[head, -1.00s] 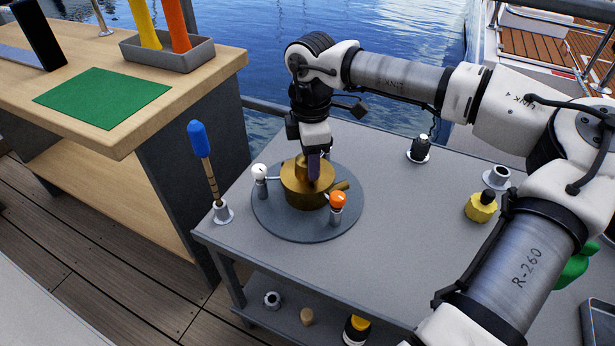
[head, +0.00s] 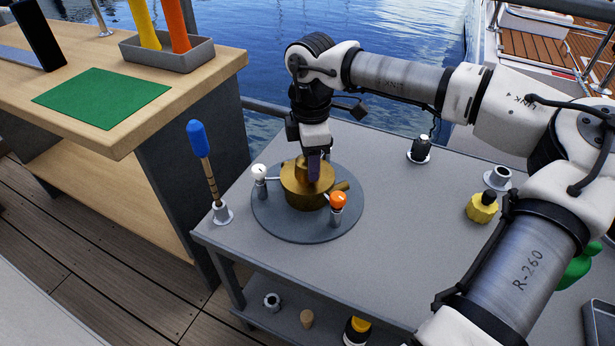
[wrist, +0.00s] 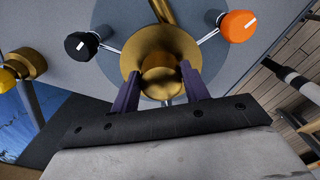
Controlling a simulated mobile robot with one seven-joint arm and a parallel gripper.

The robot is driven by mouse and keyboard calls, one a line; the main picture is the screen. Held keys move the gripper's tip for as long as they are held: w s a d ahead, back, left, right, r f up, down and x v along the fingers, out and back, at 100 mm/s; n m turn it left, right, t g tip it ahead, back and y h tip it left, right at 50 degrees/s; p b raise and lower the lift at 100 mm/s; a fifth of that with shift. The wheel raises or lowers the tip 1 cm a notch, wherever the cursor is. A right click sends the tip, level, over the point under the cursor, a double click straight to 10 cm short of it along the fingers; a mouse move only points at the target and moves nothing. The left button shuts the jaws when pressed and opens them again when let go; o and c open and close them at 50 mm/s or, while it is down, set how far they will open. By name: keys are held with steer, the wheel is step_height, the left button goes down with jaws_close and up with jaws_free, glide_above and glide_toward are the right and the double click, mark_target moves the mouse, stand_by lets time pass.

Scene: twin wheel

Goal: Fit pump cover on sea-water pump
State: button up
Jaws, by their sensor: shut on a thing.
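The brass pump (head: 308,198) stands on a round grey plate (head: 268,222) on the grey table. The brass pump cover (head: 300,172) sits at the pump's top, with its raised knob (wrist: 160,78) between my fingers. My gripper (head: 314,168) points down and is shut on the cover; its two purple fingers also show in the wrist view (wrist: 160,88). In the wrist view the brass disc (wrist: 165,55) lies around the knob. Whether the cover is fully seated on the pump I cannot tell.
A blue-handled tool (head: 198,140) stands in a holder at the table's left corner. A yellow piece (head: 482,208), a grey ring holder (head: 498,177) and a black-topped post (head: 419,149) stand to the right. A wooden bench (head: 160,125) is at left.

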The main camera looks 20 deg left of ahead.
steer(key=shift+f+b, duration=0.55)
steer(key=shift+f, duration=0.05)
steer(key=o, duration=1.2)
steer(key=o, duration=0.3)
steer(key=shift+r, duration=0.1)
step_height(320, 180, up, 14)
steer(key=p, duration=0.2)
steer(key=shift+f, duration=0.2)
